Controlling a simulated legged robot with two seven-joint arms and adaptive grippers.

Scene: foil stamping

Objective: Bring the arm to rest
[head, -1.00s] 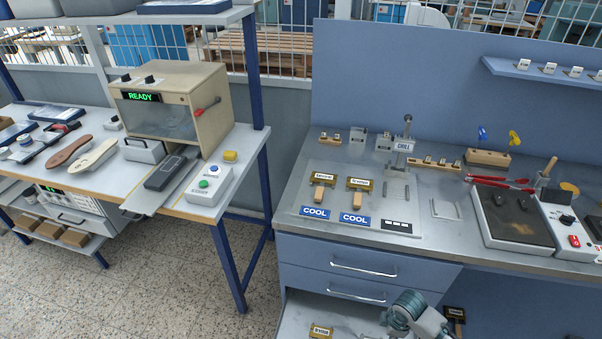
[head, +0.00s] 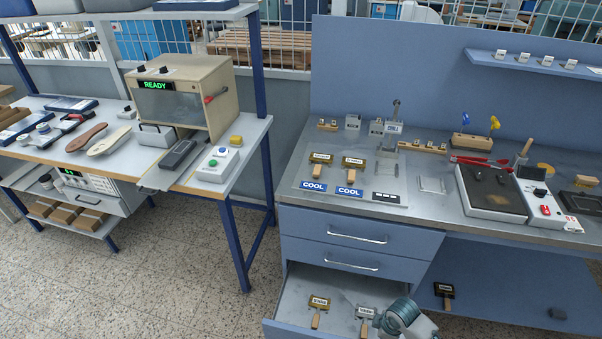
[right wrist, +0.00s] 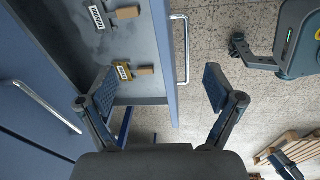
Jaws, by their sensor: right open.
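My right gripper (right wrist: 160,88) is open and empty in the right wrist view, its two fingers spread on either side of the front wall of the open drawer (right wrist: 168,60). In the head view my right arm shows at the bottom edge, over the right part of the same drawer (head: 288,310); its fingers cannot be made out there. My left gripper is not in view.
The blue bench holds a plate with two more stamps (head: 320,158) above COOL labels (head: 314,187), and a hot plate (head: 493,190). A cabinet reading READY (head: 182,95) stands on the left bench. Another stamp (head: 444,291) sits under the bench. The floor (head: 180,270) between is clear.

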